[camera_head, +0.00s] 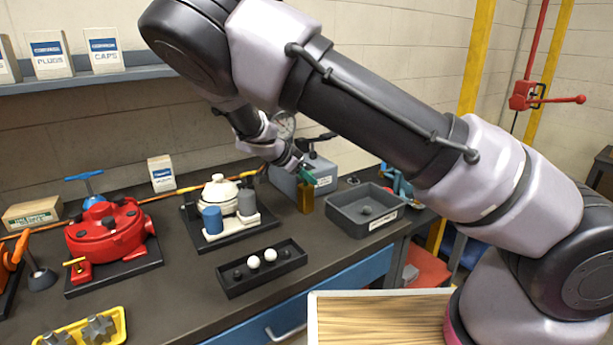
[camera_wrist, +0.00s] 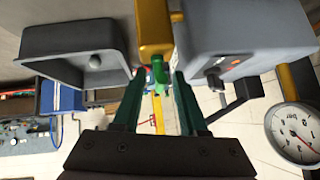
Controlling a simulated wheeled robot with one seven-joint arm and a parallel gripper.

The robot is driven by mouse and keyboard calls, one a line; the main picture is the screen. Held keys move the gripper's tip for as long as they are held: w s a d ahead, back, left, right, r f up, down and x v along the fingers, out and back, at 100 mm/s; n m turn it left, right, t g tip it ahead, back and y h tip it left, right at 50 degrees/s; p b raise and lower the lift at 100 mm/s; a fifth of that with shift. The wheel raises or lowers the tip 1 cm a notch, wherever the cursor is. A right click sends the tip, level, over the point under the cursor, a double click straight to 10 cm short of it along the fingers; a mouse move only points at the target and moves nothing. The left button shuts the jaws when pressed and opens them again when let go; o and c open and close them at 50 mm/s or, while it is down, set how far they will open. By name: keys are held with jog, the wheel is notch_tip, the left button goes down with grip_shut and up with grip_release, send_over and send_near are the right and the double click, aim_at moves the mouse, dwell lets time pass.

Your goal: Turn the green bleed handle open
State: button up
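The green bleed handle (camera_wrist: 158,72) shows in the wrist view, at the end of a yellow-brown block (camera_wrist: 154,28). The block also shows in the head view (camera_head: 305,199), at the front of a grey box (camera_head: 322,166). My gripper (camera_wrist: 159,77) has green fingers, one on each side of the handle, with gaps between them and it. It is open and appears to hold nothing. In the head view my gripper (camera_head: 307,177) is just above the block, and the handle cannot be told apart from the green fingers there.
A grey bin (camera_head: 346,220) stands close right of the block. A pressure gauge (camera_head: 285,124) rises behind the grey box. Left are a white pump (camera_head: 218,190) with two cylinders and a red motor housing (camera_head: 103,233). A black tray (camera_head: 237,284) with white balls lies in front.

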grip_shut()
